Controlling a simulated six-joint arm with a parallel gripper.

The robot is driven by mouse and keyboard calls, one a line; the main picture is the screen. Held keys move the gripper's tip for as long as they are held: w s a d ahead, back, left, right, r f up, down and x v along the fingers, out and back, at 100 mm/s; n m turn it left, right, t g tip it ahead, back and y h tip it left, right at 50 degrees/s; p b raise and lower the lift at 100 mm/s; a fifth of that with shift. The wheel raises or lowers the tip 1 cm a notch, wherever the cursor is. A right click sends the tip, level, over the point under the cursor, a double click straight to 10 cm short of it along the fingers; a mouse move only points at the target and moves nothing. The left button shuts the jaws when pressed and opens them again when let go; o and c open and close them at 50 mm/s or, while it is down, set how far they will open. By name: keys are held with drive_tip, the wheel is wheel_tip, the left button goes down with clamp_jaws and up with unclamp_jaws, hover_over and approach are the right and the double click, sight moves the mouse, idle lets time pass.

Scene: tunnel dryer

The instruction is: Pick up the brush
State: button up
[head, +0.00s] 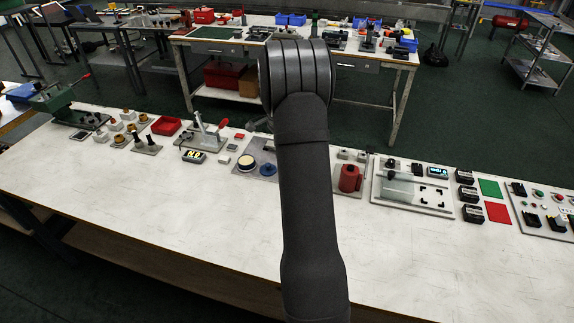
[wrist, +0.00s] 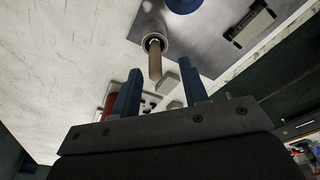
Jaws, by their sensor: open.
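What looks like the brush (wrist: 155,64) shows in the wrist view as a tan, wooden-looking handle rising from a dark round cup (wrist: 153,42) with a pale rim. Its lower end is hidden in the cup. My gripper (wrist: 159,67) has two blue fingers spread apart, with nothing held between them. In the picture, the handle's end lies between the two fingertips; the remaining distance in depth is hard to tell. In the head view, my arm covers my gripper and the brush.
A grey plate (wrist: 212,35) carries a blue round part (wrist: 183,4). The white bench's front (head: 190,215) is clear.

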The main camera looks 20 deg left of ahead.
drive_tip(key=f, duration=0.2)
drive_tip(key=d+f, duration=0.1)
drive_tip(key=f, duration=0.2)
drive_tip(key=shift+w, duration=0.1)
drive_tip(key=shift+r, duration=0.1)
clamp_jaws()
wheel_tip(320, 180, up, 10)
idle(0.4)
